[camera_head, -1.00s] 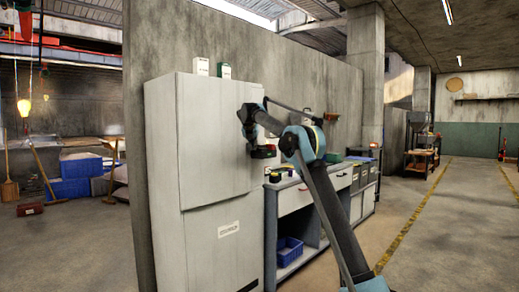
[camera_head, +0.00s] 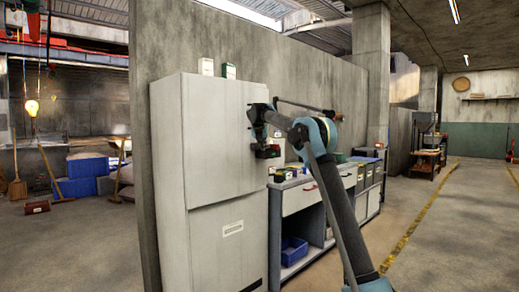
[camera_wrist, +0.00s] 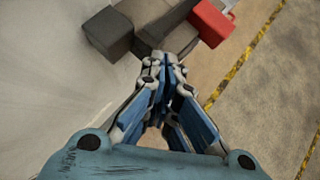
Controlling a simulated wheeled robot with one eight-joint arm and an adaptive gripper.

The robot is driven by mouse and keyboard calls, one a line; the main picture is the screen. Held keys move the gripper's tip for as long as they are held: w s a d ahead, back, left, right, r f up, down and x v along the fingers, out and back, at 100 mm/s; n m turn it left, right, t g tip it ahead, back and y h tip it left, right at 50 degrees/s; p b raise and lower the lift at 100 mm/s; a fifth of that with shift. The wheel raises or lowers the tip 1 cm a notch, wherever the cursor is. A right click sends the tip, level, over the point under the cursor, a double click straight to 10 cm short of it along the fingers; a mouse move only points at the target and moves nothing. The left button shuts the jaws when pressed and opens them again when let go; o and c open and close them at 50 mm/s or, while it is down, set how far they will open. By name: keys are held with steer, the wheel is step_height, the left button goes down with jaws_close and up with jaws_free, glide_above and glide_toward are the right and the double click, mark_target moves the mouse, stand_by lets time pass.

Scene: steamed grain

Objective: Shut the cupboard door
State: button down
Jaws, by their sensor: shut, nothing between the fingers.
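The cupboard (camera_head: 228,245) is tall and light grey and stands at the left against a concrete wall. Its upper door (camera_head: 222,140) looks flush or nearly flush with the front; a small gap cannot be ruled out. My gripper (camera_head: 262,148) is at the door's right edge. In the wrist view my gripper (camera_wrist: 168,62) has its fingers together, with nothing held. The pale door surface (camera_wrist: 50,90) lies close to its left.
A workbench (camera_head: 300,197) with drawers and a blue bin (camera_head: 293,250) stands right of the cupboard, behind my arm. Small boxes (camera_head: 228,70) sit on the cupboard top. Open floor (camera_head: 450,235) lies to the right, with yellow lines.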

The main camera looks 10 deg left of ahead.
steer(key=s+d+r, duration=0.5)
steer(key=d+r, duration=0.1)
steer(key=r, duration=0.1)
steer(key=s+d+f+m+g, duration=0.25)
steer(key=s+d+m, duration=0.65)
steer(key=s+d, duration=0.45)
steer(key=s+d+f+m+g, duration=0.1)
steer(key=s+d+f+m, duration=0.4)
steer(key=s, duration=0.5)
steer(key=s+d+f+m, duration=0.4)
steer(key=s+d, duration=0.1)
steer(key=s, duration=0.5)
steer(key=s+d+f+m+g, duration=0.1)
steer(key=s+d+f+m, duration=0.2)
steer(key=s+f+m, duration=0.5)
steer(key=s+d+f+m+g, duration=0.2)
steer(key=s+f+m, duration=0.6)
steer(key=s+f, duration=1.5)
steer(key=s+d, duration=0.1)
steer(key=s, duration=0.3)
steer(key=shift+s+d+f+m+y, duration=0.3)
steer(key=shift+f+m+y, duration=0.1)
steer(key=shift+w+f+g, duration=0.2)
steer(key=shift+w+g, duration=0.05)
steer(key=shift+w, duration=0.25)
